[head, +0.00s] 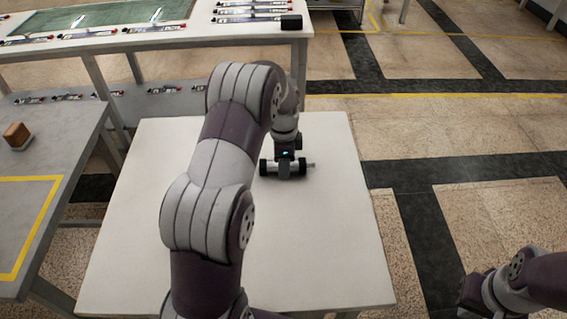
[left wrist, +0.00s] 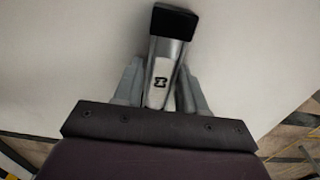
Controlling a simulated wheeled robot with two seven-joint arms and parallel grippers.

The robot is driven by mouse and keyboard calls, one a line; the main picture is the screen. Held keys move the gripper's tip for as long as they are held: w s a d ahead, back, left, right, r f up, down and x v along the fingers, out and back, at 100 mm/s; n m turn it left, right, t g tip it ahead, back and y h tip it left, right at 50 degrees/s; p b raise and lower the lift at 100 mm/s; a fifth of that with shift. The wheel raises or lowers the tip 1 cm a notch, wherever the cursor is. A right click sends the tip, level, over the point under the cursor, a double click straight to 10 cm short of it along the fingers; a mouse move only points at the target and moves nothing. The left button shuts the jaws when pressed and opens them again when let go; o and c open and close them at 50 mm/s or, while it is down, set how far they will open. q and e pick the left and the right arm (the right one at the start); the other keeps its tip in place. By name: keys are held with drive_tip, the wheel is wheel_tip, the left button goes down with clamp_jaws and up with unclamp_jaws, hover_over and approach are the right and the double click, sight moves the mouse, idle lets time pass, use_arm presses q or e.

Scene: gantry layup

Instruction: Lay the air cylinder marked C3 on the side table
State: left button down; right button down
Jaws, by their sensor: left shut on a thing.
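An air cylinder (head: 300,167) with a silver body and black end caps lies level over the white side table (head: 340,230), its rod pointing right. I cannot tell whether it touches the top. My left gripper (head: 285,172) points down and is shut on its middle. In the left wrist view the cylinder (left wrist: 170,55) sits between the two grey fingers (left wrist: 160,90), with one black cap and a dark mark showing; I cannot read the mark as C3. My right gripper (head: 472,297) is at the lower right, off the table, its fingers not clear.
A long table (head: 150,42) at the back holds several cylinders and a black block (head: 291,21). More cylinders lie on a shelf below it. A grey table (head: 60,150) with a yellow outline and a brown block (head: 17,134) stands left. The side table's right part is bare.

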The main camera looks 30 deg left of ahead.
use_arm(q)
drive_tip(key=c, duration=0.6)
unclamp_jaws()
drive_tip(key=shift+f, duration=0.1)
drive_tip(key=shift+c, duration=0.2)
wheel_tip(320, 180, up, 7)
drive_tip(key=shift+p, duration=0.6)
wheel_tip(320, 180, up, 6)
drive_tip(key=p, duration=0.4)
drive_tip(key=s+d+n, duration=0.5)
drive_tip(key=s+d, duration=0.1)
drive_tip(key=s, duration=0.4)
drive_tip(key=s+d+n+t, duration=0.1)
drive_tip(key=s+d+n, duration=0.5)
drive_tip(key=s, duration=0.4)
drive_tip(key=shift+f, duration=0.45)
